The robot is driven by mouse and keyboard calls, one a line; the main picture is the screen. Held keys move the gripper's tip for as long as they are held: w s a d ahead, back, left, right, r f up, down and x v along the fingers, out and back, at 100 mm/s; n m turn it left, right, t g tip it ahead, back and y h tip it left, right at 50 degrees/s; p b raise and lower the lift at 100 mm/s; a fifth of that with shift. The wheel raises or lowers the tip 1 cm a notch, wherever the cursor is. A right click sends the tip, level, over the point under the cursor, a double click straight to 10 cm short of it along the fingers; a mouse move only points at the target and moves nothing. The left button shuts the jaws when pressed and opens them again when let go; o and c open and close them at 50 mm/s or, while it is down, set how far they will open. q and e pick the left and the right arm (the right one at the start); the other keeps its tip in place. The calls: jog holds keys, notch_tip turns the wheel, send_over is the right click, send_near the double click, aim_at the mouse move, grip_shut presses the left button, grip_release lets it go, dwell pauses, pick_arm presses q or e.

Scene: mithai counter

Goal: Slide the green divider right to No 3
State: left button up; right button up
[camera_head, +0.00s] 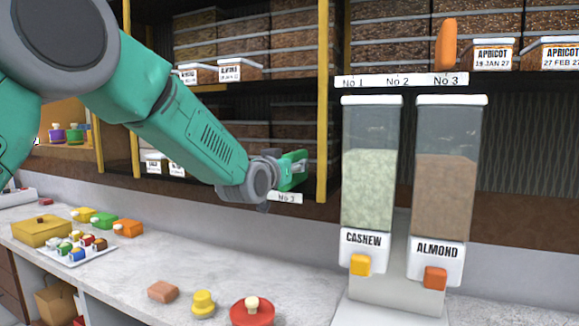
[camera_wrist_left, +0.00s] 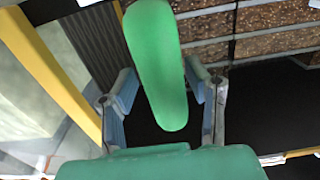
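The green divider (camera_head: 293,160) is a rounded upright piece at the lower shelf's front edge, just above the visible "No 3" end of its label strip (camera_head: 287,198). In the left wrist view the divider (camera_wrist_left: 158,65) stands tilted between the fingers. My left gripper (camera_head: 290,172) reaches it from the left, its fingers (camera_wrist_left: 162,80) open on either side. Gaps show beside the divider's near end; contact at the fingertips cannot be made out. My arm hides the rest of the strip. My right gripper is out of view.
A yellow shelf post (camera_head: 322,100) stands just right of the gripper. Cashew (camera_head: 368,190) and almond (camera_head: 445,200) dispensers stand farther right. An orange divider (camera_head: 446,45) sits at No 3 on the upper strip. Sweets and a red dish (camera_head: 252,312) lie on the counter.

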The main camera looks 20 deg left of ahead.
pick_arm(q)
jog(key=shift+s, duration=0.3)
jog(key=s, duration=1.1)
jog(key=shift+s+a, duration=0.15)
jog(key=shift+a, duration=0.3)
